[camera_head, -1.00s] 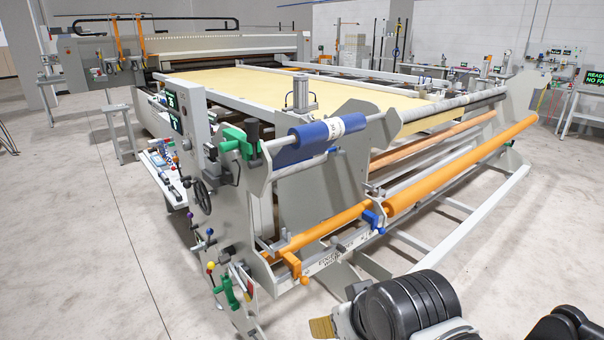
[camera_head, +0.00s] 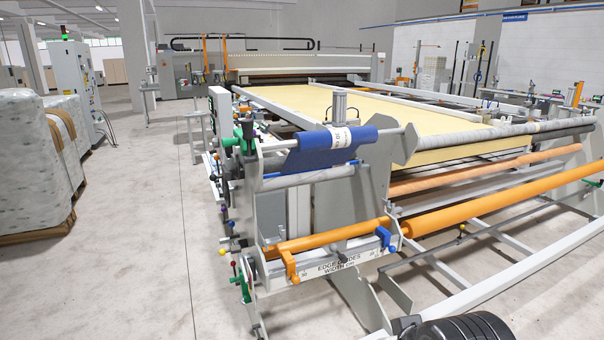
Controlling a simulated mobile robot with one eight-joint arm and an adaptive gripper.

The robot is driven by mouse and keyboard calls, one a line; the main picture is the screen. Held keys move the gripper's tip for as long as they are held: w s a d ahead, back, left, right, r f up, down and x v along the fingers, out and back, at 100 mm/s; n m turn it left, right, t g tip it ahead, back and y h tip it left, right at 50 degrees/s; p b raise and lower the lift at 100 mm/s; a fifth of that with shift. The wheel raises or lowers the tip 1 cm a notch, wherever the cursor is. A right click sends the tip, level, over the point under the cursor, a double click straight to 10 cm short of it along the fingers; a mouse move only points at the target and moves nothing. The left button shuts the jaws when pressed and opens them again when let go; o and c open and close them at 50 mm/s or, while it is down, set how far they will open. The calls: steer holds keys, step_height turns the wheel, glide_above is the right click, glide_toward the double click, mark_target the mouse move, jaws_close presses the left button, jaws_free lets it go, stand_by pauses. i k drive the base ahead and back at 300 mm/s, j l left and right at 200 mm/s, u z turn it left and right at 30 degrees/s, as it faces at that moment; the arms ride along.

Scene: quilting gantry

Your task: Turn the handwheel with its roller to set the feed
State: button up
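The quilting machine's near frame stands in the middle of the view. Its left side panel is seen nearly edge-on, with small coloured knobs (camera_head: 222,252) along it. I cannot clearly pick out the handwheel on that side. A blue roll (camera_head: 325,152) hangs over a bar at the top of the frame, with a grey roller (camera_head: 308,177) below it. Orange rollers (camera_head: 490,208) run across lower down. I cannot tell which roller belongs to the handwheel. My gripper is not in view; only a dark part of my arm shows at the bottom right.
Green clamps (camera_head: 246,140) sit at the frame's top left corner. Wrapped pallets (camera_head: 28,165) stand at the far left. The grey floor (camera_head: 140,220) between them and the machine is clear. Low grey rails (camera_head: 520,265) stretch along the floor at right.

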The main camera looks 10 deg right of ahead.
mark_target(283, 182)
steer(key=z, duration=4.7)
steer(key=u, duration=4.7)
steer(key=i+j, duration=0.15)
steer(key=j, duration=0.3)
steer(key=i+j+z, duration=0.15)
steer(key=j, duration=0.25)
steer(key=i+j, duration=0.15)
steer(key=j, duration=0.3)
steer(key=i+j+z, duration=0.1)
steer(key=j, duration=0.35)
steer(key=i+j, duration=0.15)
steer(key=j, duration=0.3)
steer(key=i+j+z, duration=0.15)
steer(key=j, duration=0.3)
